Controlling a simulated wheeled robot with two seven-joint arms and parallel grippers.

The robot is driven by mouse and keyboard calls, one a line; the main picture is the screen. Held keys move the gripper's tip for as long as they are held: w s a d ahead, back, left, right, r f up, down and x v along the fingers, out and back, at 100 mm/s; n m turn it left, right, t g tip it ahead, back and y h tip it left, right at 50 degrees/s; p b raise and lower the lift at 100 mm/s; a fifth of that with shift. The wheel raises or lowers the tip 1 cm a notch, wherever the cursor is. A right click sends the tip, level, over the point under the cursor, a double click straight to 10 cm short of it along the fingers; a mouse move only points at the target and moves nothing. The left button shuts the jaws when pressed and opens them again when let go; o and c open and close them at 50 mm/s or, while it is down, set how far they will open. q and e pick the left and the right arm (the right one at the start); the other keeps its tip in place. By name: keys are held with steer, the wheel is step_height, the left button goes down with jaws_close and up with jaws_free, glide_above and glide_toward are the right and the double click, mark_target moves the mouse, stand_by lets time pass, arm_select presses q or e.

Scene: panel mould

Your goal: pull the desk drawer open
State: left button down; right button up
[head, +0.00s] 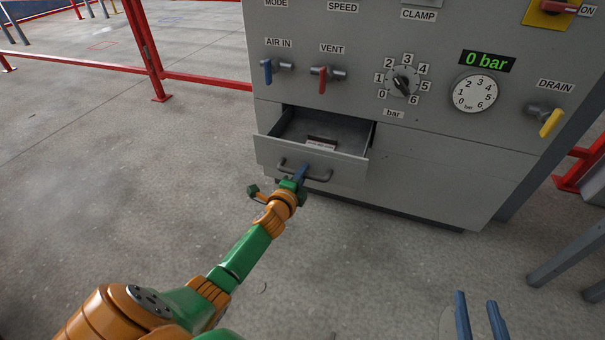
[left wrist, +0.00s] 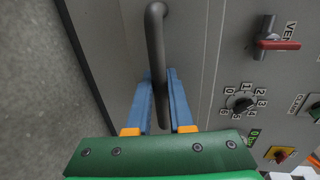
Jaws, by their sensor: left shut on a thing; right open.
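The grey desk drawer (head: 267,150) sits low at the left of the grey panel desk and stands partly open, with its inside showing. A small box with a white and red face (head: 321,143) lies in it. The drawer's dark bar handle (head: 319,178) is on its front. My left gripper (head: 302,173) is shut on the handle. In the left wrist view the handle (left wrist: 155,45) runs between the blue fingers of my left gripper (left wrist: 162,100). My right gripper (head: 479,312) is open and empty at the bottom right, away from the desk.
The desk front (head: 430,170) carries an AIR IN valve (head: 268,70), a red VENT valve (head: 323,78), a dial knob (head: 402,82), a gauge (head: 474,92) and a yellow DRAIN valve (head: 549,122). Red railings (head: 205,80) stand behind. The concrete floor before the drawer is clear.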

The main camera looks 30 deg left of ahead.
arm_select(q)
steer(key=shift+s+d, duration=0.1)
steer(key=shift+s, duration=0.2)
arm_select(e)
steer(key=shift+s+d+f, duration=0.1)
steer(key=shift+s, duration=0.25)
arm_select(q)
steer(key=c, duration=0.8)
jaws_free()
steer(key=p+v, duration=0.3)
steer(key=v, duration=0.4)
arm_select(e)
steer(key=s+d+f+g+h, duration=0.2)
steer(key=s+d+f+g, duration=0.2)
steer(key=s+f+g, duration=0.6)
steer(key=s+f, duration=0.3)
steer(key=shift+s+d+f+m+g+h, duration=0.2)
steer(key=shift+s+m+g+h, duration=0.1)
steer(key=shift+s+g, duration=0.1)
